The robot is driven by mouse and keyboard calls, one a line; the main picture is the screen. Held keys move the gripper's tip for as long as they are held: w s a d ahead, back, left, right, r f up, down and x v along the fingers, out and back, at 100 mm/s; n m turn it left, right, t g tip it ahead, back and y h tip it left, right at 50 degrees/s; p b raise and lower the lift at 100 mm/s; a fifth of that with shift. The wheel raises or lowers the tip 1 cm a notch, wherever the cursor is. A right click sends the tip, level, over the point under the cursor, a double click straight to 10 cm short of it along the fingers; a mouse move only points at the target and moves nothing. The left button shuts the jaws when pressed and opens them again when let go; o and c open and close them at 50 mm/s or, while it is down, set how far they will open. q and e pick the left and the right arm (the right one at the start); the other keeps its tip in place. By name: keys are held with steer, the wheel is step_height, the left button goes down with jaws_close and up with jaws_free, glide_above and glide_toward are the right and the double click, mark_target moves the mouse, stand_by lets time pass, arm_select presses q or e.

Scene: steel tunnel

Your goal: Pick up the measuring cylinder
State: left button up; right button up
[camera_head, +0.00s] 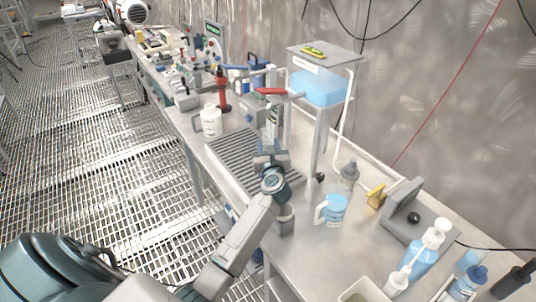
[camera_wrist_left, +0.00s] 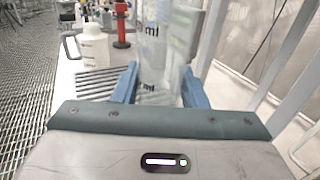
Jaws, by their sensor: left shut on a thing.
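The measuring cylinder (camera_wrist_left: 158,48) is clear, with dark "ml" marks, and stands large between the blue fingers in the left wrist view. In the head view the cylinder (camera_head: 273,122) shows as a pale upright shape just beyond my left gripper (camera_head: 270,152). My left gripper (camera_wrist_left: 160,88) is shut on the cylinder, with one finger on each side. The gripper is over the ribbed drain area of the bench. The cylinder's foot is hidden, so I cannot tell whether it touches the bench. My right gripper is not in view.
A white jug-like bottle (camera_head: 210,121) stands left of the drainer (camera_head: 238,160). A raised stand holds a blue water tank (camera_head: 318,88) close on the right. A blue-filled jug (camera_head: 333,210) and a wash bottle (camera_head: 425,255) stand nearer on the bench.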

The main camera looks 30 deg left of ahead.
mark_target(269, 139)
arm_select(q)
steer(key=shift+r+p, duration=0.55)
step_height(269, 139, up, 3)
steer(key=p, duration=0.3)
steer(key=s+a+p, duration=0.4)
steer(key=s+a, duration=0.1)
steer(key=s, duration=0.9)
steer(key=s+a+p, duration=0.5)
steer(key=s+a, duration=0.1)
steer(key=s, duration=0.7)
steer(key=s+a+p, duration=0.4)
steer(key=s+a, duration=0.2)
steer(key=s, duration=0.8)
steer(key=shift+s+f, duration=0.3)
steer(key=shift+f, duration=0.05)
steer(key=shift+a, duration=0.1)
